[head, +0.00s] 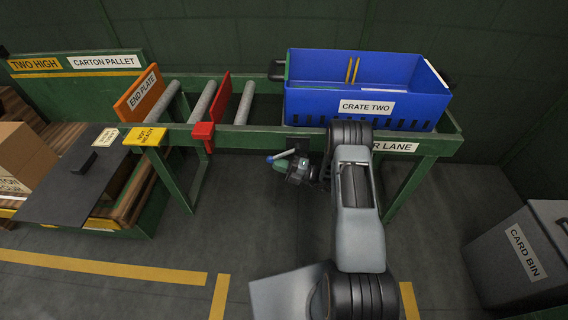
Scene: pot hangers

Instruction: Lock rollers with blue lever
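A green-framed roller lane (265,139) runs along the back. Several grey rollers lie across it; one bare roller (245,103) shows left of the blue crate. A small lever with a blue tip (270,159) sticks out to the left below the lane's front rail. My gripper (292,168) is at this lever, below the front rail and left of my arm. It is small and partly dark here, so I cannot tell whether its fingers are closed on the lever or only beside it. The lever's mounting is hidden behind my gripper and arm.
A blue crate (366,106) labelled CRATE TWO sits on the rollers. A red plate (220,100) and an orange end plate (142,97) stand across the lane to its left. A grey card bin (520,255) stands right.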

